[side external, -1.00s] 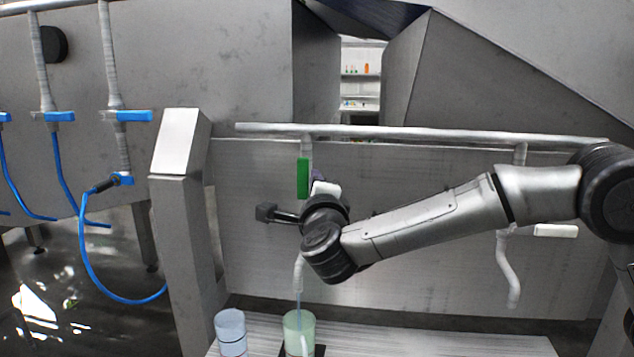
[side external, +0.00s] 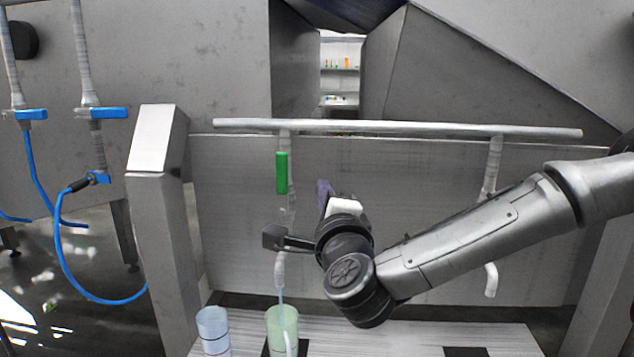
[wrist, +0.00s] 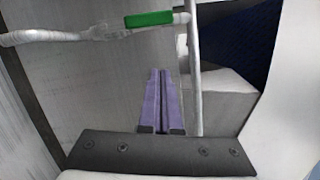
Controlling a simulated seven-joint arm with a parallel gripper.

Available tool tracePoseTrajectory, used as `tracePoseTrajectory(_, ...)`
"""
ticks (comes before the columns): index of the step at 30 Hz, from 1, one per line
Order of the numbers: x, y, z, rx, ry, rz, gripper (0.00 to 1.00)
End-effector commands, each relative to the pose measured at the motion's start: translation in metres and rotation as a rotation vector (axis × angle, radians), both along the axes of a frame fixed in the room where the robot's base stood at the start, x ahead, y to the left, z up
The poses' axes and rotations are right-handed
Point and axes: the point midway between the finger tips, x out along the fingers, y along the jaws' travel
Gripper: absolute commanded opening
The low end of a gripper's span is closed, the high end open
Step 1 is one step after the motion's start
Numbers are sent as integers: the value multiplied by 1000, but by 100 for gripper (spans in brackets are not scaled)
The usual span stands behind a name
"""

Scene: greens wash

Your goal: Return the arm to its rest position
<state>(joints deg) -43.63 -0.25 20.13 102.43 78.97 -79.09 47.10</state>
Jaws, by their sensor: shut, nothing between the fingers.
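My gripper (side external: 324,192) is in front of the grey metal panel, to the right of the green valve handle (side external: 281,172) in the side view. Most of it is hidden behind my wrist there. In the wrist view its purple fingers (wrist: 161,100) lie together, shut and empty. The green handle (wrist: 149,18) shows beyond them at the top of the wrist view, apart from the fingertips. A pale stream runs from the pipe below that handle into a greenish cup (side external: 282,328).
A bluish cup (side external: 213,330) stands left of the greenish one on the striped counter (side external: 400,338). A horizontal pipe (side external: 400,128) runs along the panel top, with a second spout (side external: 491,275) at right. A steel post (side external: 158,240) and blue hoses (side external: 72,270) are at left.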

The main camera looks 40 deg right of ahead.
Motion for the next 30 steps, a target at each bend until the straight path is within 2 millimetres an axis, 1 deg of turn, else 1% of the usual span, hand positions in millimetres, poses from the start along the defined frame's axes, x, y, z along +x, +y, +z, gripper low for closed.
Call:
tracePoseTrajectory(1,-6,5,0,0,-1,3,0)
tracePoseTrajectory(3,-13,8,0,1,0,2,0)
tracePoseTrajectory(6,-18,11,0,0,0,1,0)
tracePoseTrajectory(10,-20,12,0,-1,1,-1,0)
tracePoseTrajectory(12,-19,7,0,0,0,-12,0)
tracePoseTrajectory(14,-17,-5,4,7,-8,-36,0)
tracePoseTrajectory(17,-19,-36,21,38,-39,-93,0)
tracePoseTrajectory(18,-21,-52,29,49,-55,-118,0)
tracePoseTrajectory(20,-26,-76,44,56,-87,-151,0)
tracePoseTrajectory(21,-29,-93,56,56,-110,-159,0)
tracePoseTrajectory(23,-33,-115,74,45,-137,-145,0)
tracePoseTrajectory(24,-36,-127,87,25,-149,-120,0)
tracePoseTrajectory(27,-41,-144,108,-53,-146,-33,0)
tracePoseTrajectory(30,-49,-149,122,-167,-113,69,0)
